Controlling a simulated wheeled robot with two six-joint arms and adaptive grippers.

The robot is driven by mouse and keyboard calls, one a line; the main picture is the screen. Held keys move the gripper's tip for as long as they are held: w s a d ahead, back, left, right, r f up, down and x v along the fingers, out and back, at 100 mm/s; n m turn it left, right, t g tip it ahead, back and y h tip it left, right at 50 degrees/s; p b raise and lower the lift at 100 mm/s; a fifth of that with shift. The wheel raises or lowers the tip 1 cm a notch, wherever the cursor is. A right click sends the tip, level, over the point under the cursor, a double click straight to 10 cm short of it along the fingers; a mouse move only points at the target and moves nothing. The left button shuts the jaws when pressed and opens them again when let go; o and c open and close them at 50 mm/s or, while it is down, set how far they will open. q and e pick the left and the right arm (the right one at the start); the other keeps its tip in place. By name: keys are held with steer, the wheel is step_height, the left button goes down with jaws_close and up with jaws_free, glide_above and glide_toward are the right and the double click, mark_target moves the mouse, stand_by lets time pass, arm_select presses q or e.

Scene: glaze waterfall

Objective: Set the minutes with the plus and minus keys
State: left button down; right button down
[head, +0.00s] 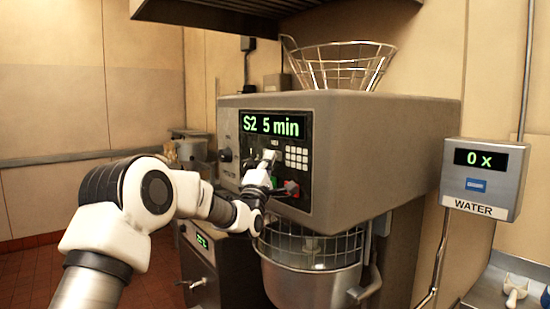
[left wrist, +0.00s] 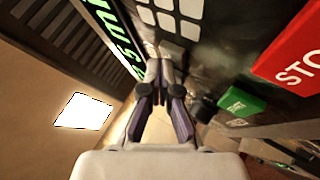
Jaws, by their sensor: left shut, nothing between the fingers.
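The mixer's control panel (head: 312,205) faces me, with a green-lit display (head: 272,124) reading "S2 5 min". Below the display is a block of small white keys (head: 297,157); their labels are too small to read, so I cannot tell plus from minus. The white keys (left wrist: 168,18) also show in the left wrist view, just beyond the fingertips. My left gripper (head: 269,156) is shut and empty, its tips close to the panel left of the key block. In the left wrist view the closed fingertips (left wrist: 160,70) point toward the keys; I cannot tell whether they touch. My right gripper is not in view.
A green button (left wrist: 237,104) and a red stop button (left wrist: 298,62) sit beside the fingers in the left wrist view. The mixer bowl (head: 310,280) is below its wire guard. A water box (head: 486,178) reading "0 x" hangs at right. A wire basket (head: 342,65) stands on top.

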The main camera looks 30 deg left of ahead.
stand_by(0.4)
arm_select(q)
steer(key=shift+s+a+b, duration=0.25)
steer(key=shift+s+b, duration=0.5)
steer(key=s+b, duration=0.1)
steer(key=s+a+b, duration=0.1)
steer(key=s, duration=0.1)
steer(key=s+a+b, duration=0.1)
steer(key=shift+s, duration=0.35)
stand_by(0.5)
